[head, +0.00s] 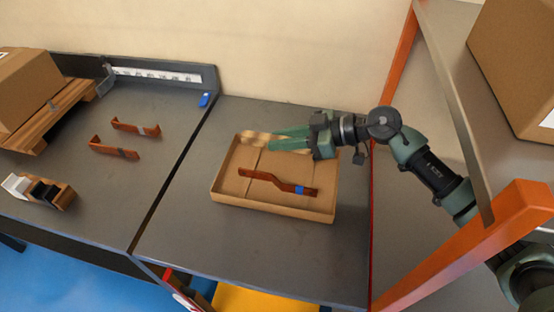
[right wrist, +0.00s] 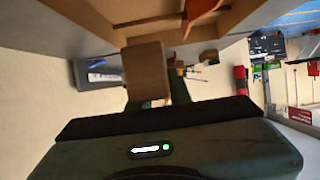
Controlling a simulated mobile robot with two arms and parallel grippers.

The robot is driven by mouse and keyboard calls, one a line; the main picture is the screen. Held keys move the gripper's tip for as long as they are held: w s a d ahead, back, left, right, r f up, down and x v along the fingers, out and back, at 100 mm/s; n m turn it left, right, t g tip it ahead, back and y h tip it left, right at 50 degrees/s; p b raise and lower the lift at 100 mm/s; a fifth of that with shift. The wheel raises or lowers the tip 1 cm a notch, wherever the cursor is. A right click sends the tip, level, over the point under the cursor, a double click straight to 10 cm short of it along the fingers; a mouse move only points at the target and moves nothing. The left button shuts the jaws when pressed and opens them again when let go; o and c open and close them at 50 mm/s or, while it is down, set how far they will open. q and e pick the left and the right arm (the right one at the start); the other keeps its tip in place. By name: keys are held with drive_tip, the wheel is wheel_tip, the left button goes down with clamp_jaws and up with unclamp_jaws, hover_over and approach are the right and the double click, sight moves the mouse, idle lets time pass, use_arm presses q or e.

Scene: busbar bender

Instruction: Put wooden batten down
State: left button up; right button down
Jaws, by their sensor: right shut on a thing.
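My right gripper (head: 270,140) reaches in from the right over the back of an open cardboard box (head: 232,200) and is shut on the wooden batten (head: 256,137). The pale batten shows beyond the green fingertips, near the box's back wall; the fingers hide part of it. In the right wrist view the batten (right wrist: 147,70) is a tan block at the fingers. I cannot tell whether it touches the box. My left gripper is not in view.
Two bent copper bars (head: 135,127) (head: 114,150) lie on the left table. A wooden block with black and white parts (head: 45,190) stands at its front left, a carton on a pallet (head: 40,125) behind. An orange-framed shelf (head: 455,245) stands right. The table front is clear.

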sight(283, 169)
wheel_tip(283, 169, down, 3)
drive_tip(key=shift+s+d+r, duration=0.1)
drive_tip(key=shift+f+b, duration=0.35)
drive_tip(key=shift+f, duration=1.85)
drive_tip(key=shift+f, duration=0.1)
drive_tip(key=c, duration=1.3)
unclamp_jaws()
drive_tip(key=shift+d, duration=0.1)
drive_tip(key=v, duration=1.2)
